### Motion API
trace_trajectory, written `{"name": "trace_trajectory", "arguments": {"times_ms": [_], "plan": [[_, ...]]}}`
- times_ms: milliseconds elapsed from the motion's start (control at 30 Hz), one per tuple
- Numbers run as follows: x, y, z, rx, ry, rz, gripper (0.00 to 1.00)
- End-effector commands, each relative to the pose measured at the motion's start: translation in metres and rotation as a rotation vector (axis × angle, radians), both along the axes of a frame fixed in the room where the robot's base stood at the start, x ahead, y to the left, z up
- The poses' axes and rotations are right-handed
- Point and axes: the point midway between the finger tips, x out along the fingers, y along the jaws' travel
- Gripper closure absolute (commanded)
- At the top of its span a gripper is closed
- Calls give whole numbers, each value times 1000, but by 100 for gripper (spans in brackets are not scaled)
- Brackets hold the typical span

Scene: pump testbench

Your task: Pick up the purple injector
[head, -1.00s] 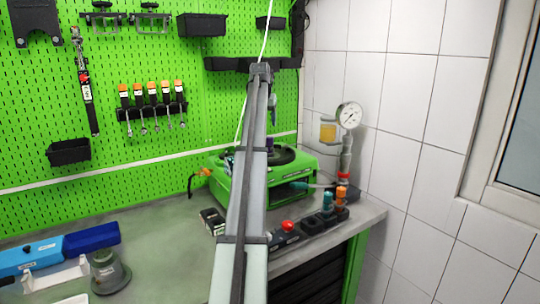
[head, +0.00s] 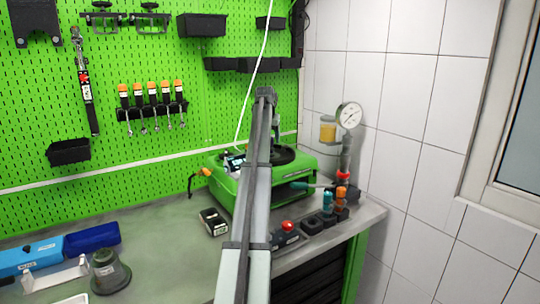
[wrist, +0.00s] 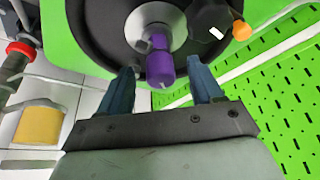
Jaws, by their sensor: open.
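The purple injector (wrist: 160,65) shows in the wrist view, standing out from the silver round centre of the black disc (wrist: 90,25) on the green machine. My gripper (wrist: 163,76) is open, with one blue finger to the left of the injector and one to the right. The fingertips look close to the injector, but I cannot tell how far its body reaches between them. In the head view the green machine (head: 308,166) sits at the back of the bench, and my arm hides its middle. I cannot make out the injector there.
A pressure gauge (head: 349,116) and a yellow-filled cup (head: 328,130) stand right of the machine. A red button box (head: 287,235) and screwdrivers (head: 327,203) are along the bench's right edge. A black knob (wrist: 208,18) sits close to the injector.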

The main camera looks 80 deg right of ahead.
Motion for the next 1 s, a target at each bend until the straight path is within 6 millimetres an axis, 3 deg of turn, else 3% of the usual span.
{"name": "trace_trajectory", "arguments": {"times_ms": [300,567,1000], "plan": [[0,-14,-37,2,0,0,35],[0,-15,-40,1,0,0,35],[0,-15,-39,1,0,0,77]]}}
